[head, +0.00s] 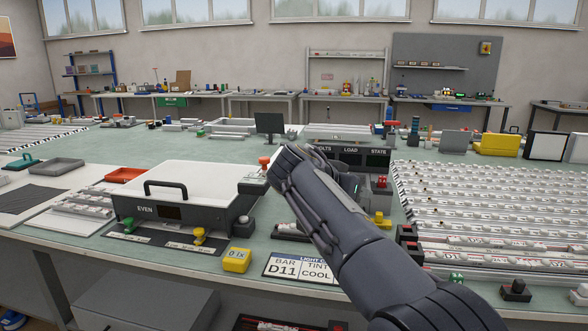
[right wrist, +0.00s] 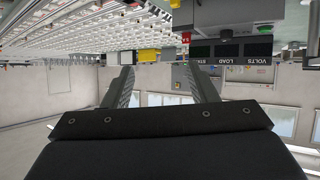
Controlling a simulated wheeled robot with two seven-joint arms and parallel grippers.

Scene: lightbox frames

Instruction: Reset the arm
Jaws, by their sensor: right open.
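My right arm (head: 375,240) comes in from the lower right of the head view and reaches up and left over the bench. My right gripper (head: 277,165) is at its far end, in front of the black display unit marked VOLTS, LOAD and STATE (head: 352,158). The forearm hides part of the bench below that unit. In the right wrist view, which is upside down, the two fingers of my right gripper (right wrist: 164,78) stand apart with nothing between them. My left gripper is in neither view.
A white box marked EVEN (head: 190,188) with a black handle stands left of my right arm. A yellow block (head: 236,260) and a BAR D11 card (head: 300,269) lie near the front edge. Rows of white strips (head: 490,205) fill the right. Green bench surface (head: 140,145) shows behind.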

